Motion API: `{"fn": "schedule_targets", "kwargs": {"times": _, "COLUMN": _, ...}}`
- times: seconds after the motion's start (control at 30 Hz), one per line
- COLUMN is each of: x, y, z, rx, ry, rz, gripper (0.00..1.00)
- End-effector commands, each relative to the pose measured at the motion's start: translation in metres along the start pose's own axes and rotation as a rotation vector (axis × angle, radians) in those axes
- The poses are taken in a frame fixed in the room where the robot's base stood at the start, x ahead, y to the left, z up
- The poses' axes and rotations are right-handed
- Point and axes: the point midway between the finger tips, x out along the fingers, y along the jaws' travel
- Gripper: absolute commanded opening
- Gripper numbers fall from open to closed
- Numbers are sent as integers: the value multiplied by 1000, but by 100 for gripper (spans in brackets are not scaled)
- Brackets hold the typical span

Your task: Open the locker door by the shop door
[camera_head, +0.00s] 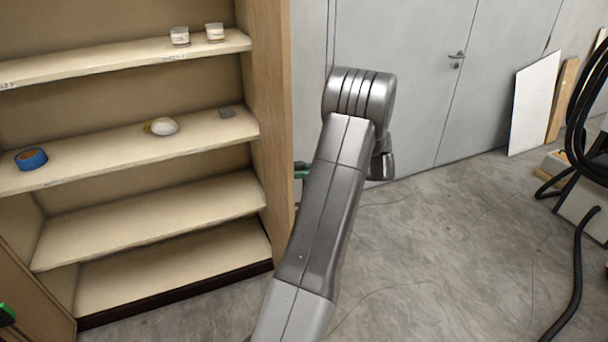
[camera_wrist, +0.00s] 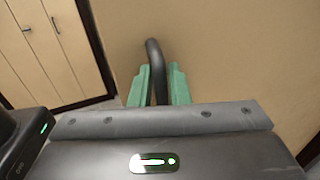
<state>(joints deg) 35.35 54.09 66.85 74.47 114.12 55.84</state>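The locker (camera_head: 130,170) stands at left in the head view, its front open and its shelves in plain sight. A tan upright panel (camera_head: 268,110) runs along its right side; it looks like the door standing open, though its hinge is not clear. In the wrist view a tan panel (camera_wrist: 230,60) fills the right side and carries a black curved handle (camera_wrist: 154,50). My gripper (camera_wrist: 160,85) has its green fingers on both sides of this handle, close against it. In the head view my arm hides most of the gripper; a bit of green (camera_head: 301,170) shows beside the panel.
Shelves hold two small jars (camera_head: 197,34), blue tape (camera_head: 31,159) and a white round item (camera_head: 163,126). Grey double doors (camera_head: 410,60) are shut at the back. The floor (camera_head: 430,250) between is clear.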

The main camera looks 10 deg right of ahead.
Motion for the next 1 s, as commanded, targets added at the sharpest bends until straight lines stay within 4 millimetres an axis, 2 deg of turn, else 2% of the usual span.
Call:
{"fn": "schedule_targets", "kwargs": {"times": 0.1, "x": 0, "y": 0, "z": 18, "rx": -5, "ry": 3, "rz": -1, "gripper": 16}}
{"fn": "schedule_targets", "kwargs": {"times": 0.23, "x": -1, "y": 1, "z": 53, "rx": -3, "ry": 2, "rz": -1, "gripper": 16}}
{"fn": "schedule_targets", "kwargs": {"times": 0.67, "x": 0, "y": 1, "z": 89, "rx": -1, "ry": 5, "rz": -7, "gripper": 16}}
{"fn": "schedule_targets", "kwargs": {"times": 1.0, "x": 0, "y": 1, "z": 92, "rx": 1, "ry": 5, "rz": -8, "gripper": 16}}
